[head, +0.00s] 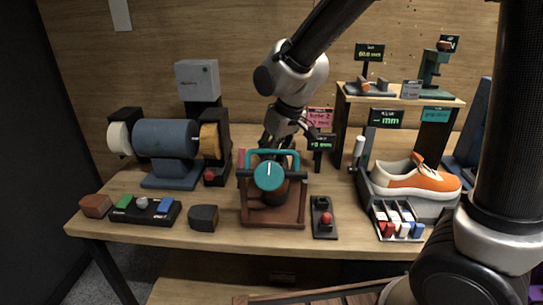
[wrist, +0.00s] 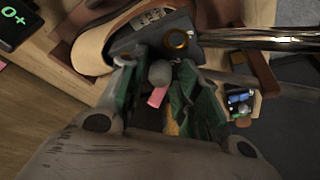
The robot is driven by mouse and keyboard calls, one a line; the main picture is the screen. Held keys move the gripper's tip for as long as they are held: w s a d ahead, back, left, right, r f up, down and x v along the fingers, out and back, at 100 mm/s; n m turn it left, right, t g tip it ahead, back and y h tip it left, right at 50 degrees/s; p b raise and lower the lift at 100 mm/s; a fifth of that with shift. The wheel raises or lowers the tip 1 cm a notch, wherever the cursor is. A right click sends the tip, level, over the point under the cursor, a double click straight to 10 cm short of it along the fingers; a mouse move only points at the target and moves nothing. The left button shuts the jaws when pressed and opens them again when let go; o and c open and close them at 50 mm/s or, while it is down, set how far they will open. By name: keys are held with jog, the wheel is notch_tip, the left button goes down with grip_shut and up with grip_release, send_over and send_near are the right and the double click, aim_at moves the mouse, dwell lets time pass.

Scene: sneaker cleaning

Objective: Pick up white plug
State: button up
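I cannot clearly make out a white plug. In the head view, a small rack (head: 396,222) at the right front holds several small pieces with red, white and blue ends, including a white one (head: 404,230). My gripper (head: 273,143) is far to its left, behind a brown and teal clamp-like device (head: 270,190). In the wrist view, my gripper (wrist: 158,84) has its green fingers spread apart. A small grey rounded thing (wrist: 160,73) and a pink piece (wrist: 157,97) show between them; I cannot tell whether either is touched.
An orange and white sneaker (head: 412,180) rests on a grey stand behind the rack. A blue motor with wheels (head: 166,139) stands at the left. A red-button box (head: 325,218) sits in front. A raised shelf (head: 400,98) stands at the back right. The wrist view shows a chrome bar (wrist: 260,36).

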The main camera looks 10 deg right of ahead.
jog(key=c, duration=0.6)
jog(key=shift+o, duration=0.2)
